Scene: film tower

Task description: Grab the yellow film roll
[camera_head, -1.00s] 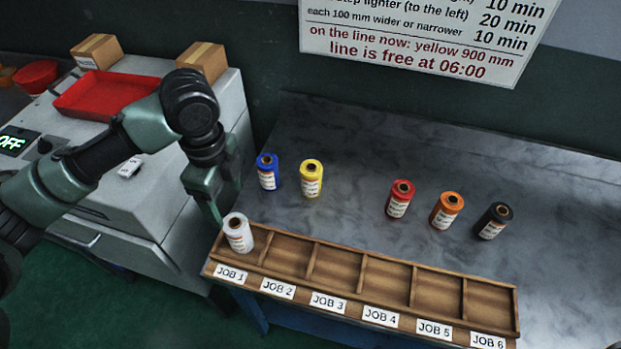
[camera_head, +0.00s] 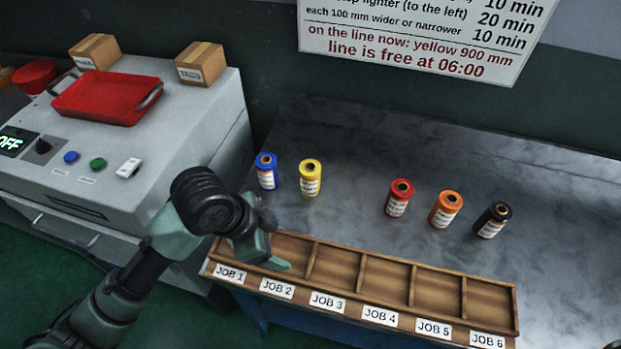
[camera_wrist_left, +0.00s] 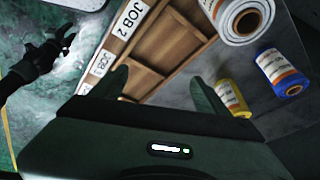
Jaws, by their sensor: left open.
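The yellow film roll (camera_head: 309,180) stands upright on the grey table, just right of the blue roll (camera_head: 267,173). My left gripper (camera_head: 268,252) is over the rack's JOB 1 and JOB 2 end, nearer the front than the yellow roll and apart from it. In the left wrist view the gripper (camera_wrist_left: 163,92) is open with nothing between its fingers. There the yellow roll (camera_wrist_left: 235,99) shows beyond the right finger, partly covered by it. A dark arm end (camera_wrist_left: 52,62), seemingly my right one, shows at the left; its jaws are unclear.
The wooden rack (camera_head: 388,318) runs along the table's front. The white roll (camera_wrist_left: 238,22) is hidden by my arm in the head view. Red (camera_head: 399,200), orange (camera_head: 445,211) and black (camera_head: 493,222) rolls stand to the right. The table behind the rolls is clear.

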